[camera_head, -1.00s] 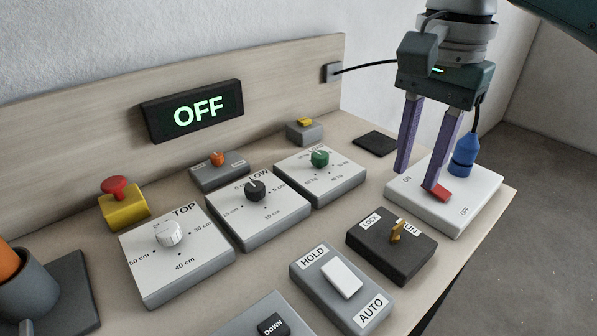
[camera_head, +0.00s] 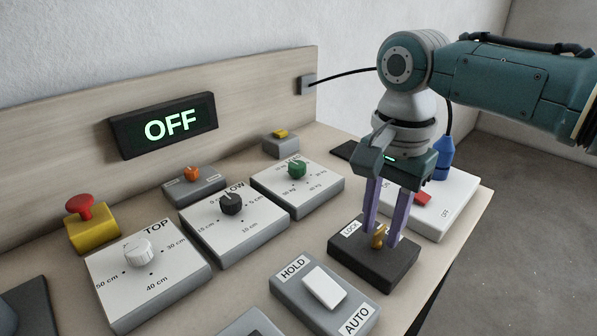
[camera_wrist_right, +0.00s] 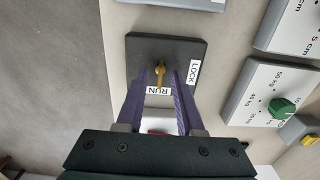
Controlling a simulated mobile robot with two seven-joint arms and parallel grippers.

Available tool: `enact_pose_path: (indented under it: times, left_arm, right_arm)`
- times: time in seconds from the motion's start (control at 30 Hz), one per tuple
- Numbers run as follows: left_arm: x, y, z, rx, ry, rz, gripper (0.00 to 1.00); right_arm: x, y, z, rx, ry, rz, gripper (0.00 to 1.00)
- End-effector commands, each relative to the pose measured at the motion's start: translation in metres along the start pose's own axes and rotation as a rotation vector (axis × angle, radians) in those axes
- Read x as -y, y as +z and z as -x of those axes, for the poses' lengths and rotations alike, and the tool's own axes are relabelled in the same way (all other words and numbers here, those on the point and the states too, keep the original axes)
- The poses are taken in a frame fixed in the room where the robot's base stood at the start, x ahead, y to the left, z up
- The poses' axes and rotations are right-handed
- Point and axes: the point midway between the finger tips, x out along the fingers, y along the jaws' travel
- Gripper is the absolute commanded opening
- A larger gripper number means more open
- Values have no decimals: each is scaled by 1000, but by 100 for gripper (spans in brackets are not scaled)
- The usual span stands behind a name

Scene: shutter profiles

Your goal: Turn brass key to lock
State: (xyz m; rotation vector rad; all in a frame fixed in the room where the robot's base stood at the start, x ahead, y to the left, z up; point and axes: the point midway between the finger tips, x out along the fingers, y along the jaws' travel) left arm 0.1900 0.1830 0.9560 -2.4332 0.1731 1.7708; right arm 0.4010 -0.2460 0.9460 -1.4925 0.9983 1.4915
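The brass key (camera_head: 379,236) stands in a dark switch box (camera_head: 372,268) at the front right of the bench. In the right wrist view the key (camera_wrist_right: 160,73) has its long side in line with the RUN label (camera_wrist_right: 158,91); the LOCK label (camera_wrist_right: 194,72) is to its right. My right gripper (camera_head: 379,233) points down over the box with its purple fingers on either side of the key. In the right wrist view the fingers (camera_wrist_right: 160,76) are apart, with a gap on each side of the key. My left gripper is out of view.
A HOLD/AUTO rocker box (camera_head: 324,292) stands close in front of the key box. Behind it is a white plate (camera_head: 452,205) with a red switch and a blue plug (camera_head: 443,160). Dial boxes stand to the left. A display (camera_head: 166,124) reads OFF.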

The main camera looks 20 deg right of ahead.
Motion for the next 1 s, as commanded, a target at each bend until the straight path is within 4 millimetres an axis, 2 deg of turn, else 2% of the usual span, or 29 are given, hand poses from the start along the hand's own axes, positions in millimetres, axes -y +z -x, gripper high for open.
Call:
enact_pose_path:
  times: [0.07, 0.37, 1.0]
  left_arm:
    - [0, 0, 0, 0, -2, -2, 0]
    - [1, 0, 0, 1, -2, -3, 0]
    - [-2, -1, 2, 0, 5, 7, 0]
  right_arm:
    - [0, 0, 0, 0, 0, 0, 34]
    - [0, 0, 0, 0, 0, 0, 0]
    - [0, 0, 1, 1, 0, 11, 0]
